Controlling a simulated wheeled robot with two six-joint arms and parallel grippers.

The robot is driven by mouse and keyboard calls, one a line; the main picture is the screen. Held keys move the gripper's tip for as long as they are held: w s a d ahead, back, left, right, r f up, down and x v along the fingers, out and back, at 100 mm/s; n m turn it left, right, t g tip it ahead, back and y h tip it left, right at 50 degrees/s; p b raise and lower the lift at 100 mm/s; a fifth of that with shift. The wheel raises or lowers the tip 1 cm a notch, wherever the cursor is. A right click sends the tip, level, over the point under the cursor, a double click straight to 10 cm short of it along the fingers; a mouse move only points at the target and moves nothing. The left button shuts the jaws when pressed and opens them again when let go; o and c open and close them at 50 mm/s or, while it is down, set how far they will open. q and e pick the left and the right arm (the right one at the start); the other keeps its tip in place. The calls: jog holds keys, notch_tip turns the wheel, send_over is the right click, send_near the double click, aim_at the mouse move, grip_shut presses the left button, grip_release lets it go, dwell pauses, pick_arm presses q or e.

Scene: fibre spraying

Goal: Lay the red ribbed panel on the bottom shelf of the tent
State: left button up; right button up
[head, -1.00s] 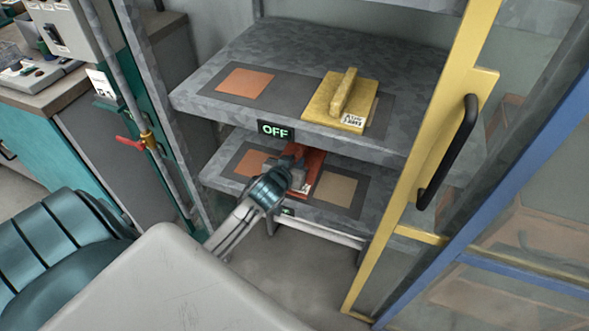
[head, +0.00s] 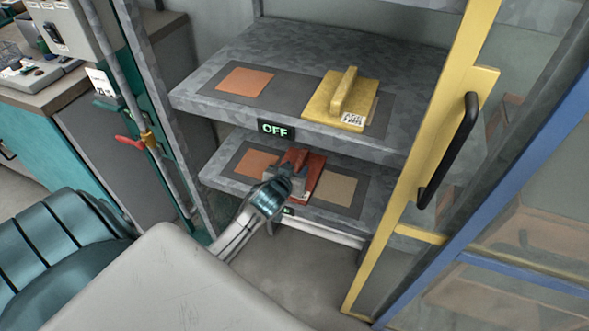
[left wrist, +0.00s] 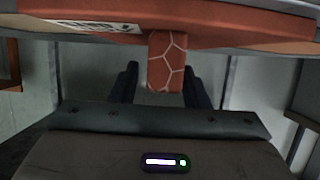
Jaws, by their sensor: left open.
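The red ribbed panel (head: 317,168) is at the bottom shelf (head: 222,176) of the tent, between an orange square (head: 252,162) and a tan square (head: 338,189). It appears to lie on the dark strip there, partly hidden by my gripper. My left gripper (head: 292,168) is at the panel's upright handle. In the left wrist view the red patterned handle (left wrist: 167,62) stands between the two dark fingers (left wrist: 163,88), with gaps on both sides, so the gripper is open around it. The panel's edge and white label cross the top of that view. My right gripper is not seen.
The upper shelf (head: 215,97) overhangs the bottom one and carries a yellow panel with a handle (head: 342,98) and another orange square (head: 245,82). An OFF sign (head: 276,129) hangs at its front edge. The yellow door frame (head: 430,150) stands at right.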

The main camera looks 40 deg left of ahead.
pick_arm(q)
jog(key=v, duration=1.1)
jog(key=s+d+f+m+g+h, duration=0.1)
jog(key=s+d+f+g, duration=0.1)
jog(key=s+f+g, duration=0.3)
jog(key=s+d+f+m+g+h, duration=0.1)
jog(key=s+f+g, duration=0.4)
jog(key=s+f, duration=0.8)
notch_tip(320, 180, down, 4)
jog(key=d+m, duration=0.1)
jog(key=d, duration=0.1)
jog(key=shift+s+d, duration=0.25)
jog(key=shift+d, duration=0.05)
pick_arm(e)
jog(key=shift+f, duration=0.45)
pick_arm(q)
jog(key=shift+f, duration=0.1)
